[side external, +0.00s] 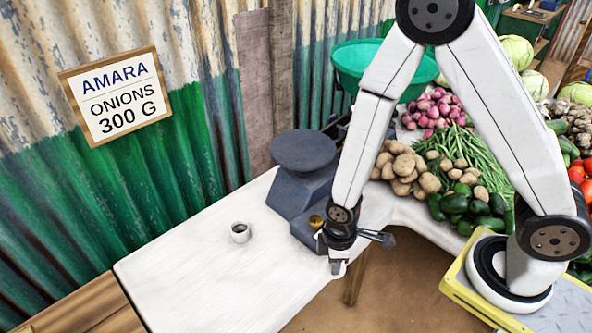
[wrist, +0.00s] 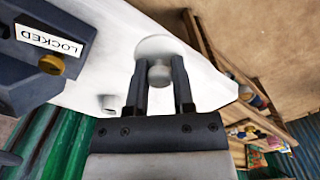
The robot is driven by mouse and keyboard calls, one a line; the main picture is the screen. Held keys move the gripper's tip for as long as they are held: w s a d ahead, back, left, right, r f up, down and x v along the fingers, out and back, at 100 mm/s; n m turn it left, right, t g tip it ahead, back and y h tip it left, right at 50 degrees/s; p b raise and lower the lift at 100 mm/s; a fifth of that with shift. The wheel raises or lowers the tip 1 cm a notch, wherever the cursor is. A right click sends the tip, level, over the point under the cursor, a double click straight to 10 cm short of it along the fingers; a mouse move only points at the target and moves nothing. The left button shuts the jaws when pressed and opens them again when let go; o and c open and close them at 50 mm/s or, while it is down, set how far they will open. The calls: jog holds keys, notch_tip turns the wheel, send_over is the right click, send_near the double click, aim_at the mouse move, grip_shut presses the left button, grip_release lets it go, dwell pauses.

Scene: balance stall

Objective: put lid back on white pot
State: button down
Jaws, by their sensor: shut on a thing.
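The white pot (side external: 240,232) stands upright on the white table, its top open and dark inside. It also shows small at the left of my fingers in the wrist view (wrist: 107,103). My gripper (wrist: 159,78) is shut on the knob of the pale round lid (wrist: 154,45), whose disc shows beyond the fingertips. In the side view my gripper (side external: 338,264) is over the table's front edge, right of the pot and apart from it. The lid is hard to make out there.
A dark blue scale (side external: 300,180) with a round pan and brass knob stands behind and left of my gripper. In the wrist view a LOCKED label (wrist: 48,39) shows on it. Vegetables (side external: 400,165) fill the right. The table (side external: 185,275) around the pot is clear.

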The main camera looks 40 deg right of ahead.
jog(key=w+a, duration=0.2)
jog(key=w, duration=1.3)
jog(key=w+a+f, duration=0.1)
jog(key=w+a, duration=0.1)
jog(key=w, duration=1.3)
jog(key=shift+m, duration=0.3)
jog(key=shift+w+a+f, duration=0.1)
jog(key=shift+f, duration=0.15)
jog(key=shift+f, duration=2.95)
jog(key=shift+f, duration=0.2)
